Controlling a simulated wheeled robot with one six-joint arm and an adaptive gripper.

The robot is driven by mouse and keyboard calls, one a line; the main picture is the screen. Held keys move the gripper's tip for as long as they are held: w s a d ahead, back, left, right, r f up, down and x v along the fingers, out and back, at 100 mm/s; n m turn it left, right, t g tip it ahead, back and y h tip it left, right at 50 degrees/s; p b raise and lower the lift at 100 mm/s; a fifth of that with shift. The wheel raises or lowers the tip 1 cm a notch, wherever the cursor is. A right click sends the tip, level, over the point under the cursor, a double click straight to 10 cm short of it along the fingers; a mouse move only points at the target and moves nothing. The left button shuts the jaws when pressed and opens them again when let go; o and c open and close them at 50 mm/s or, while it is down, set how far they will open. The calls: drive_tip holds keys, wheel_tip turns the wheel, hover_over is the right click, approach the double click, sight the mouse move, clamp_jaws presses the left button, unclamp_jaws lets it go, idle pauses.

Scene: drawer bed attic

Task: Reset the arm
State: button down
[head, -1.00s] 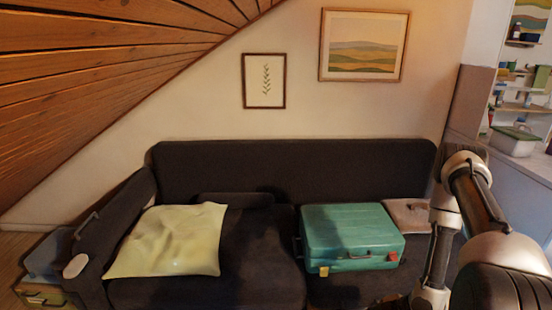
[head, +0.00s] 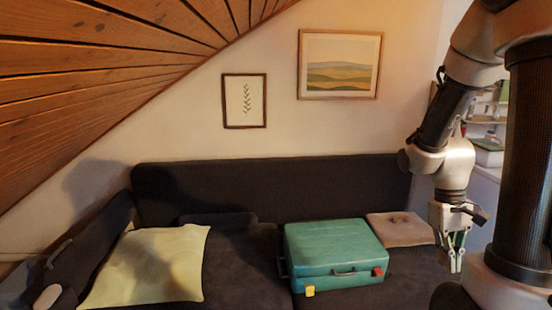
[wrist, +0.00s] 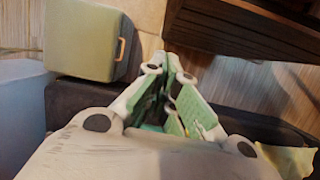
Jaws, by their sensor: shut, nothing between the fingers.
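My gripper (head: 452,262) hangs at the right of the head view, fingers pointing down, to the right of the green suitcase and in front of the sofa's right part. The arm is bent, with the forearm raised above the gripper. In the wrist view my gripper (wrist: 172,70) has its green-padded fingers drawn together at the tips, with nothing between them. It is shut and empty.
A dark sofa (head: 270,185) stands along the wall. On it are a teal suitcase (head: 330,250), a pale yellow pillow (head: 150,265) and a brownish cushion (head: 400,228). A sloped wooden ceiling (head: 110,60) is at left. The wrist view shows a green box (wrist: 85,40).

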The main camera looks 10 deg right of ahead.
drive_tip(key=s+a+r+t, duration=0.2)
drive_tip(key=a+r+t, duration=0.2)
drive_tip(key=r, duration=0.5)
drive_tip(key=s+a+r+t, duration=0.2)
drive_tip(key=a+r+t, duration=0.1)
drive_tip(key=r, duration=0.6)
drive_tip(key=shift+a+r+n+t+y, duration=0.2)
drive_tip(key=shift+a+n+t+y, duration=0.15)
drive_tip(key=shift+a, duration=0.45)
